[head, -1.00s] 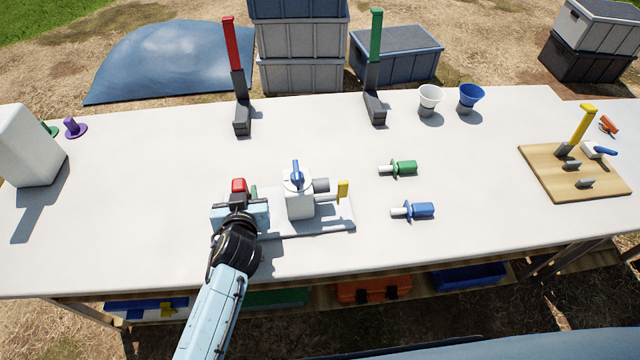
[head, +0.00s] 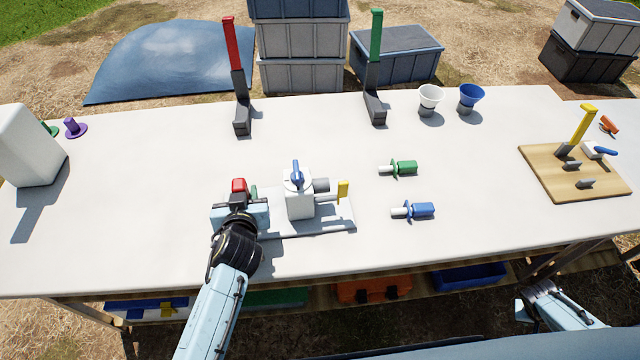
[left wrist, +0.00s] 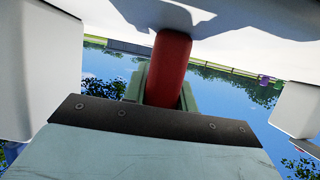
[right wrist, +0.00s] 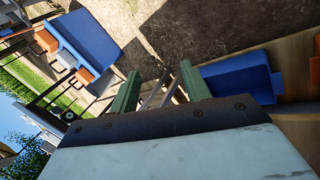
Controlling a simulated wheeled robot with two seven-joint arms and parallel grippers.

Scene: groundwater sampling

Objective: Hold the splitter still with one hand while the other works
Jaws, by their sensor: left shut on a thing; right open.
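The splitter (head: 300,204) stands on a pale base plate (head: 332,223) in the middle of the table. It has a blue lever on top, a grey port and a yellow-handled part on its right, and a red grip (head: 238,185) at its left. My left gripper (head: 240,200) is shut on the red grip, which also shows between its fingers in the left wrist view (left wrist: 172,65). My right gripper (right wrist: 158,90) is open and empty, low beside the table's front edge; in the head view its arm shows at lower right.
A green fitting (head: 405,167) and a blue fitting (head: 422,210) lie right of the splitter. Red (head: 231,45) and green (head: 376,40) upright handles, a white cup (head: 430,96) and a blue cup (head: 470,96) stand behind. A wooden board (head: 545,170) is at right. Bins sit under the table.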

